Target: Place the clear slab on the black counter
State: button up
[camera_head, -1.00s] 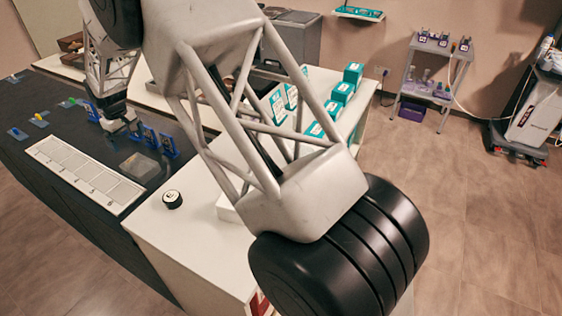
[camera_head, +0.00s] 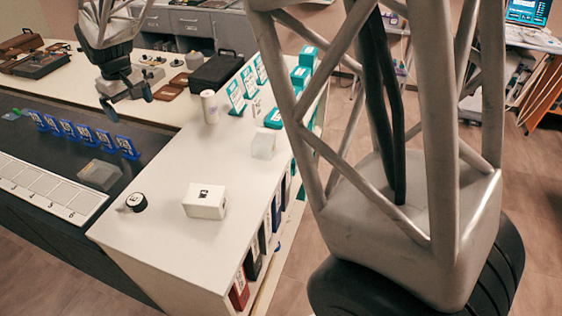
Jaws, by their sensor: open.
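The clear slab (camera_head: 100,174) lies flat on the black counter (camera_head: 140,142), a see-through, greyish block close to the row of blue stands and beside the long white tray. My gripper (camera_head: 130,98) is open with nothing between its fingers. It hangs in the air, up and to the right of the slab in the picture, apart from it. My own arm covers the right-middle of the view.
Several blue stands (camera_head: 85,134) line the black counter behind the slab. The white tray (camera_head: 45,190) lies in front. The white counter holds a black round knob-like item (camera_head: 136,202), a white box (camera_head: 205,201), a translucent block (camera_head: 263,145) and a white cylinder (camera_head: 209,107).

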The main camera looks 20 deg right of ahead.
jog(key=s+d+r+m+t, duration=0.1)
jog(key=s+d+r, duration=0.2)
jog(key=s+d, duration=0.55)
jog(key=s+d+r+m, duration=0.2)
jog(key=s+d+r, duration=0.2)
jog(key=s+d, duration=0.4)
jog(key=s+d+f+m, duration=0.1)
jog(key=s+d, duration=0.3)
jog(key=s, duration=0.7)
jog(key=s+d+f+m, duration=0.2)
jog(key=s+d+f, duration=0.1)
jog(key=s, duration=0.9)
jog(key=shift+s+d+t, duration=0.3)
jog(key=shift+d+t, duration=0.1)
jog(key=shift+d, duration=0.4)
